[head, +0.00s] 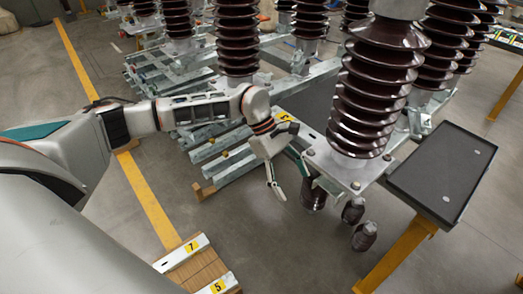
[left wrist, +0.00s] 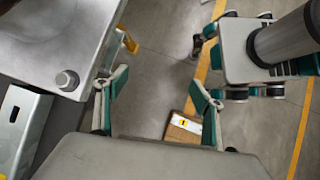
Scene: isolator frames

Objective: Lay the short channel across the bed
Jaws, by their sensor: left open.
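My left gripper (head: 289,180) is open and empty, pointing down beside the isolator frame's front corner. In the left wrist view its two fingers (left wrist: 157,100) stand wide apart with bare floor between them. Part of the bed shows in the left wrist view (left wrist: 178,133), well below the fingers. A pale channel with a yellow label (head: 287,118) lies behind my gripper. I cannot tell which piece is the short channel.
Brown ribbed insulators (head: 375,90) stand on metal frames close to my gripper's right. Grey channels (head: 220,160) lie stacked left of it. A black tray (head: 443,170) on a yellow stand (head: 400,255) is at the right. The floor around the yellow line (head: 150,205) is mostly clear.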

